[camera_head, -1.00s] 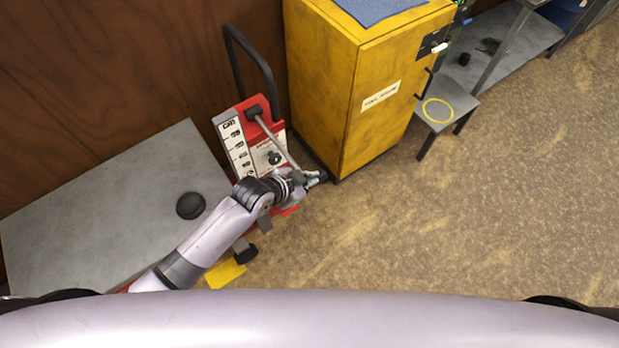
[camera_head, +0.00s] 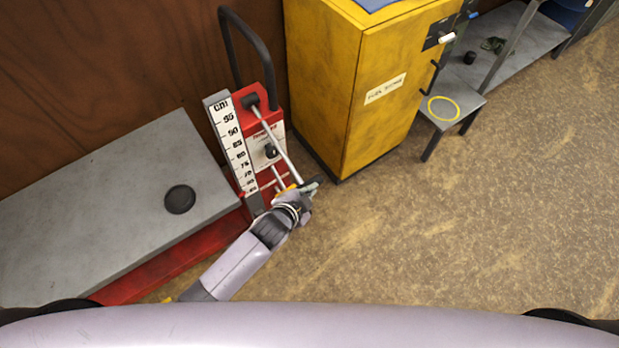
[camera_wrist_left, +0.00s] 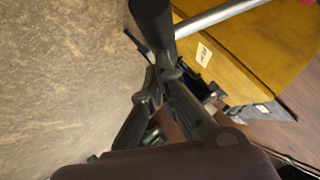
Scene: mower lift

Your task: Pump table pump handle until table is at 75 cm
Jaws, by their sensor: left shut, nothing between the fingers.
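The grey lift table (camera_head: 110,195) stands at the left with a red base (camera_head: 170,262) below its top. Its pump handle (camera_head: 276,140) is a grey rod running down from a black pivot on the red column to a dark grip. The white height scale (camera_head: 236,145) stands beside the column; I cannot tell its reading. My left gripper (camera_head: 307,186) is at the lower end of the handle, shut with nothing between its fingers. In the left wrist view the black grip (camera_wrist_left: 152,18) is right by the fingertips (camera_wrist_left: 160,78); contact is unclear. My right gripper is out of view.
A yellow cabinet (camera_head: 330,95) stands close to the right of the pump column. A black frame bar (camera_head: 268,65) rises behind it. A small grey step (camera_head: 450,110) with a yellow ring stands farther right. The brown floor at the right is free.

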